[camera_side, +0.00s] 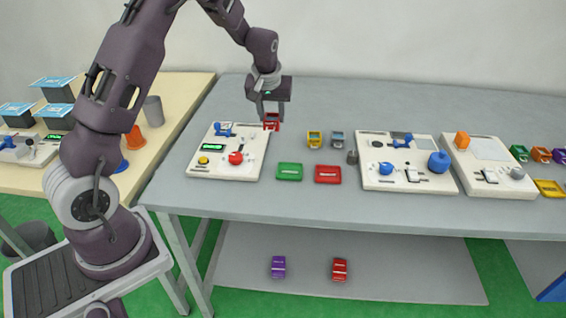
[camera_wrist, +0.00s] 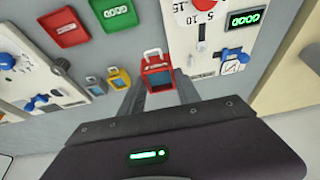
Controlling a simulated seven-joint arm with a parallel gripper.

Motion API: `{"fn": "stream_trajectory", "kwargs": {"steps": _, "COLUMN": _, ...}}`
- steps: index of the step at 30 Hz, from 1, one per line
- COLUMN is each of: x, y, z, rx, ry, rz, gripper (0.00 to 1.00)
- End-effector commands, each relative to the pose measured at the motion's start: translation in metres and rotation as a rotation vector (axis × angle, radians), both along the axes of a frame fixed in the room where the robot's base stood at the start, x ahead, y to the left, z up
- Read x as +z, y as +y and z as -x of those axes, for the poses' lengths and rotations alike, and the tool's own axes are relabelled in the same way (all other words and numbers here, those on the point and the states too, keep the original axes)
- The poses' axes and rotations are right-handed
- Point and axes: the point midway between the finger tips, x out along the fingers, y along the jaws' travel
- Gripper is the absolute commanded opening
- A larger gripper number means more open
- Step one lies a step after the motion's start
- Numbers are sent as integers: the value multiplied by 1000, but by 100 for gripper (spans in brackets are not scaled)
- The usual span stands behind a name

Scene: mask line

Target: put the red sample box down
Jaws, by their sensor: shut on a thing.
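The red sample box (camera_side: 271,125), a small box with a handle and an open-looking bluish face, is between the fingers of my gripper (camera_side: 271,113). In the wrist view the box (camera_wrist: 156,75) sits between the two grey fingers of my gripper (camera_wrist: 158,88), handle pointing away. My gripper is shut on it. The box is by the upper right corner of the left white panel (camera_side: 213,168). I cannot tell whether its bottom touches the table (camera_side: 400,100). A flat red tray (camera_side: 328,174) and a flat green tray (camera_side: 290,172) lie nearer the front edge.
A yellow box (camera_side: 315,140) and a grey-blue box (camera_side: 337,139) stand right of my gripper. A dark cylinder (camera_side: 352,157) and two more white panels (camera_side: 375,146) lie farther right. The table behind them is clear. Purple (camera_side: 278,267) and red (camera_side: 340,270) boxes lie on the lower shelf.

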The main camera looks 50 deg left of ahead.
Motion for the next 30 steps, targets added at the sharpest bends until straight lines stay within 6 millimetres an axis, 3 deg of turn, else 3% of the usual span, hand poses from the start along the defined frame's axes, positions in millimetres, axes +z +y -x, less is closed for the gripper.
{"fn": "stream_trajectory", "kwargs": {"steps": 1, "x": -1, "y": -27, "z": 0, "rx": -10, "ry": -1, "rz": -2, "gripper": 0}}
{"fn": "stream_trajectory", "kwargs": {"steps": 3, "x": -2, "y": -54, "z": 3, "rx": -6, "ry": -4, "rz": -3, "gripper": 0}}
{"fn": "stream_trajectory", "kwargs": {"steps": 7, "x": -3, "y": -84, "z": 7, "rx": 1, "ry": -14, "rz": -3, "gripper": 0}}
{"fn": "stream_trajectory", "kwargs": {"steps": 15, "x": -58, "y": -90, "z": 10, "rx": 7, "ry": -12, "rz": -3, "gripper": 0}}
{"fn": "stream_trajectory", "kwargs": {"steps": 24, "x": -102, "y": -90, "z": 9, "rx": 6, "ry": -13, "rz": -4, "gripper": 0}}
{"fn": "stream_trajectory", "kwargs": {"steps": 30, "x": -103, "y": -90, "z": 9, "rx": 6, "ry": -16, "rz": -4, "gripper": 0}}
